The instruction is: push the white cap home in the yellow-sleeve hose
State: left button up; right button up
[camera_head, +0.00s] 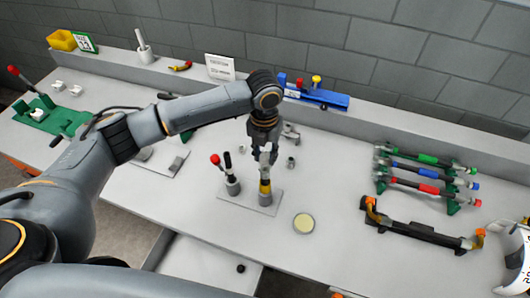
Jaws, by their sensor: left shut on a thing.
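The yellow-sleeve hose (265,187) stands upright in a holder on a small grey plate (234,198) on the bench. My left gripper (264,155) comes down from above, directly over this hose. It is shut on a small pale piece at the hose's top end, which looks like the white cap (265,158). The fingers hide much of it, so I cannot tell how far it sits in the hose. My right gripper is not in view.
A red-topped lever (216,160) and a dark upright piece stand just left of the hose. A round cream-coloured dish (303,223) lies to the right. A rack of coloured-sleeve hoses (425,178) stands further right. Small grey fittings (291,162) lie behind.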

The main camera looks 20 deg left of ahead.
aim_at(265, 156)
pick_arm(q)
jog(key=shift+f+b, duration=0.5)
jog(key=shift+f, duration=1)
jog(key=o, duration=0.8)
jog(key=shift+r, duration=0.1)
notch_tip(265, 156, up, 12)
jog(key=shift+f, duration=0.1)
